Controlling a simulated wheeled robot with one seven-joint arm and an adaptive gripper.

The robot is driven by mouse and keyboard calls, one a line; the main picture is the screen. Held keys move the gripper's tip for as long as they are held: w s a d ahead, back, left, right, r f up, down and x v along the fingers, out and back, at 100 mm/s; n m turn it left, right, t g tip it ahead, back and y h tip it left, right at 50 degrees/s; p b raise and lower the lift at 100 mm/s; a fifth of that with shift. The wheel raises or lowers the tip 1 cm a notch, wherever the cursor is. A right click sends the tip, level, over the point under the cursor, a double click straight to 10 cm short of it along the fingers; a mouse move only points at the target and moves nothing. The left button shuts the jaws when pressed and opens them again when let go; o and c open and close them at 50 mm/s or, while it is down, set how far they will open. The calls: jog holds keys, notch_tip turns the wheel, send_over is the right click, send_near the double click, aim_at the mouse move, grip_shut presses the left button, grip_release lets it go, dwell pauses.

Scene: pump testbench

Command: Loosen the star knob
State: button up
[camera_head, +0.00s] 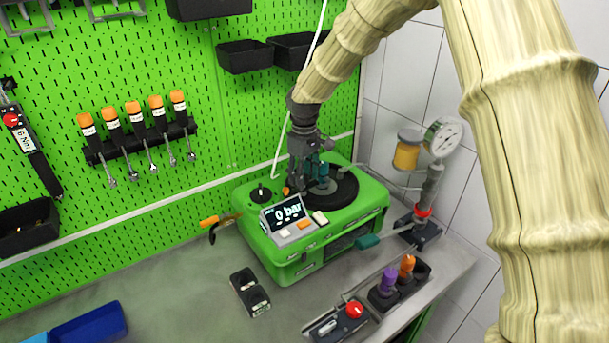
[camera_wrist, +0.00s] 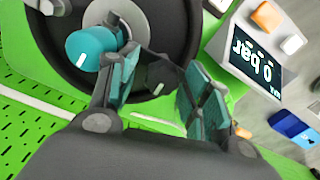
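A green pump unit (camera_head: 315,255) stands on the bench, with a large round black disc (camera_head: 345,190) on its top. In the wrist view the disc (camera_wrist: 58,62) fills the upper left, with a teal cylindrical knob (camera_wrist: 88,48) bearing a white mark on it. I cannot tell for sure which part is the star knob. A small black knob (camera_head: 261,194) sits at the left of the unit's top. My gripper (camera_head: 307,184) points down over the disc. In the wrist view its teal-padded fingers (camera_wrist: 160,88) are apart with nothing gripped; the left finger is close beside the teal knob.
A display (camera_head: 288,212) reading 0 bar is on the unit's front. A pressure gauge (camera_head: 443,137) stands at the right, near the tiled wall. A red button box (camera_head: 347,315) and purple and orange knobs (camera_head: 389,281) are at the front right. Screwdrivers hang on the green pegboard (camera_head: 60,130).

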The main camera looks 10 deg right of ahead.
jog(key=shift+s, duration=0.1)
notch_tip(320, 180, up, 12)
dwell(0.8)
jog(key=shift+f, duration=0.1)
